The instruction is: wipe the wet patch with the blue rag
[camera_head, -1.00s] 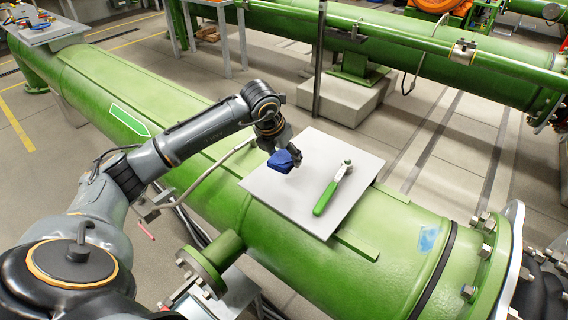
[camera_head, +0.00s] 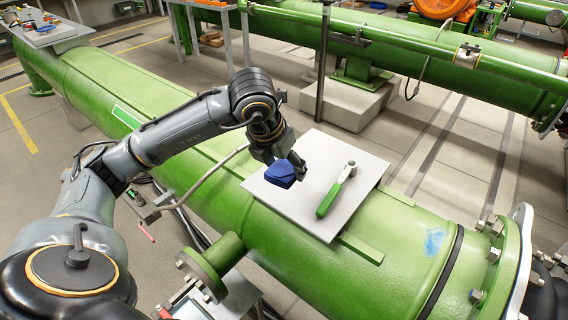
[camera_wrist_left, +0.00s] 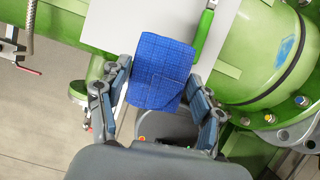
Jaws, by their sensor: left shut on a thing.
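The blue rag (camera_head: 281,173) is in my left gripper (camera_head: 297,168), over the grey plate (camera_head: 335,228) on the green pipe. In the left wrist view the rag (camera_wrist_left: 160,68) is a folded, checked blue cloth between the two fingers of my left gripper (camera_wrist_left: 158,98). The wet patch (camera_head: 434,242) is a light blue smear on the pipe, right of the plate and near the flange. It also shows in the left wrist view (camera_wrist_left: 286,50). The rag is apart from the patch. My right gripper is not in view.
A green-handled ratchet wrench (camera_head: 335,190) lies on the plate, right of the rag. A bolted flange (camera_head: 497,260) stands just right of the patch. A valve stub (camera_head: 213,262) juts from the pipe's near side. The pipe top between plate and patch is clear.

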